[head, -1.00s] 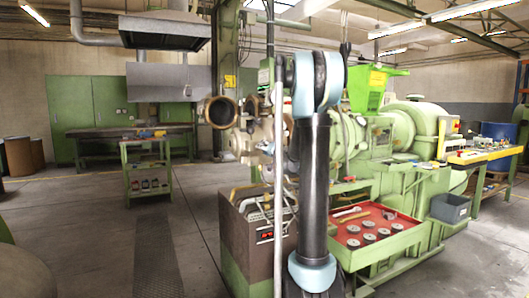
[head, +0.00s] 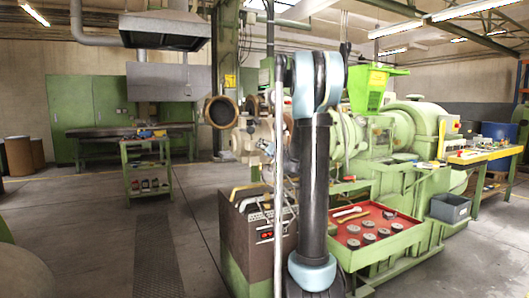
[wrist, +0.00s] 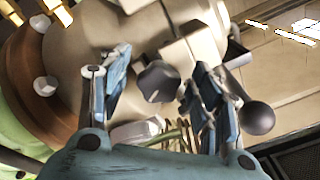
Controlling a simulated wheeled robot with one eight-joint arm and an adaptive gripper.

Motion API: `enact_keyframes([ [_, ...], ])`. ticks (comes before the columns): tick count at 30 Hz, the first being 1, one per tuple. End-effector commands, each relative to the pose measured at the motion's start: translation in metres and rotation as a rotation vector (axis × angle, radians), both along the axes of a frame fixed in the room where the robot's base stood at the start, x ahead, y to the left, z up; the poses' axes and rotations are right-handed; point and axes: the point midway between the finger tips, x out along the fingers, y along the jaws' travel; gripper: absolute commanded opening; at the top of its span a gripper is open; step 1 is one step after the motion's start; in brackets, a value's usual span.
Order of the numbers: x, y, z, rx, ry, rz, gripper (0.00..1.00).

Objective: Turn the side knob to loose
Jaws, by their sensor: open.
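A dark grey, lobed knob (wrist: 158,82) sits on the side of a beige machine housing (wrist: 150,35) in the wrist view. My gripper (wrist: 161,84) is open, with one blue-padded finger to the left of the knob and the other to its right. Gaps show between the knob and both fingers. A dark ball on a lever (wrist: 257,118) is just right of the right finger. In the head view, the beige head of the green extruder (head: 255,140) is partly hidden by my arm, and I cannot make out the knob or gripper there.
A red tray (head: 375,225) with several round discs juts out at the front of the extruder. A brown cabinet with hoses (head: 247,235) stands left of it. A green cart (head: 147,168) stands further back.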

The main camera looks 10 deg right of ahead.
Motion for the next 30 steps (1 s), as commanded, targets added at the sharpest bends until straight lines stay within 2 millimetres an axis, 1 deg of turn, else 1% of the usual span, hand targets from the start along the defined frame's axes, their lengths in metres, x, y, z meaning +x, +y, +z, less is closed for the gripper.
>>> enact_keyframes([
  [5, -0.003, -0.001, 0.0, 0.0, 0.0, -0.001, 0.58],
  [8, -0.01, -0.005, 0.0, 0.0, 0.001, -0.002, 0.58],
  [11, -0.024, -0.009, 0.0, 0.0, 0.001, -0.002, 0.58],
  [21, -0.08, -0.027, -0.001, 0.0, 0.001, -0.002, 0.58],
  [27, -0.103, -0.035, -0.001, 0.0, 0.001, -0.002, 0.58],
  [30, -0.109, -0.036, -0.001, 0.0, 0.001, -0.001, 0.58],
])
